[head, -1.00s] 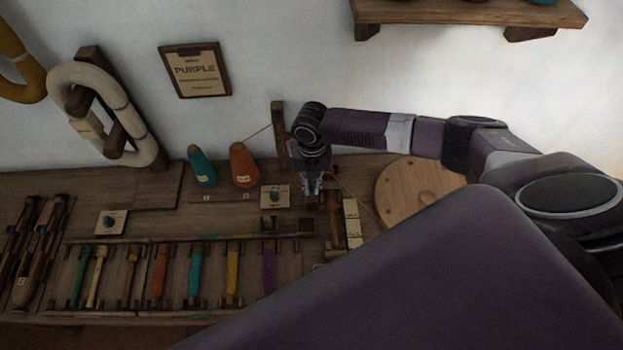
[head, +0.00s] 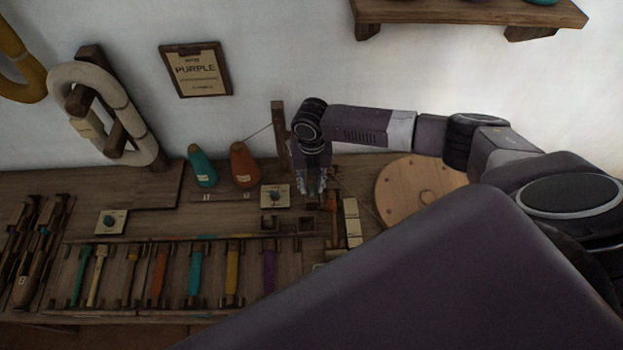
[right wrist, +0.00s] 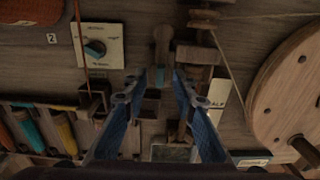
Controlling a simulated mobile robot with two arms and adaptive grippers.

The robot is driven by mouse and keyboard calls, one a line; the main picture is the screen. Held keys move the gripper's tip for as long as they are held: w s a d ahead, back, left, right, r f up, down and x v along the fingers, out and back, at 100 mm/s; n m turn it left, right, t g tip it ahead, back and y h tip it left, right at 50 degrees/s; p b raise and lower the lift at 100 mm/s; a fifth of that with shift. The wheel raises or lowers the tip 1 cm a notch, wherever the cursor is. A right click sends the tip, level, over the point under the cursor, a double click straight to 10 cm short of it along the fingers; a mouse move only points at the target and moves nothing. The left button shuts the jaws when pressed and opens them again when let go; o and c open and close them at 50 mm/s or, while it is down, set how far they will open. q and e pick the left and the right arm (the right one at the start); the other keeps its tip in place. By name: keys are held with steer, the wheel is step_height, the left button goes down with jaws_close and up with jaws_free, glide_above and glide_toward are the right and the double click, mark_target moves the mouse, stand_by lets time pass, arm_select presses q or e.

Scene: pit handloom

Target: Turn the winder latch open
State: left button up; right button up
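My right gripper (head: 312,188) points down over the bench at the winder. In the right wrist view its two blue fingers (right wrist: 159,82) are spread apart with nothing held between them. A wooden lever with a rounded end (right wrist: 162,42), which looks like the winder latch, lies just beyond the fingertips, roughly in line with the gap. Whether any finger touches it cannot be told. The round wooden winder wheel (head: 415,188) is to the right of the gripper; it also shows in the right wrist view (right wrist: 285,85). My left gripper is not in view.
A dial plate (head: 275,197) sits left of the gripper, with orange (head: 243,165) and teal (head: 201,168) thread cones behind. A rack of coloured bobbins (head: 195,272) fills the front left. A wooden post (head: 278,124) stands close behind the gripper. Thread runs near the wheel.

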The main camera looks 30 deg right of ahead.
mark_target(311, 189)
step_height(311, 189, up, 11)
stand_by(0.3)
stand_by(0.5)
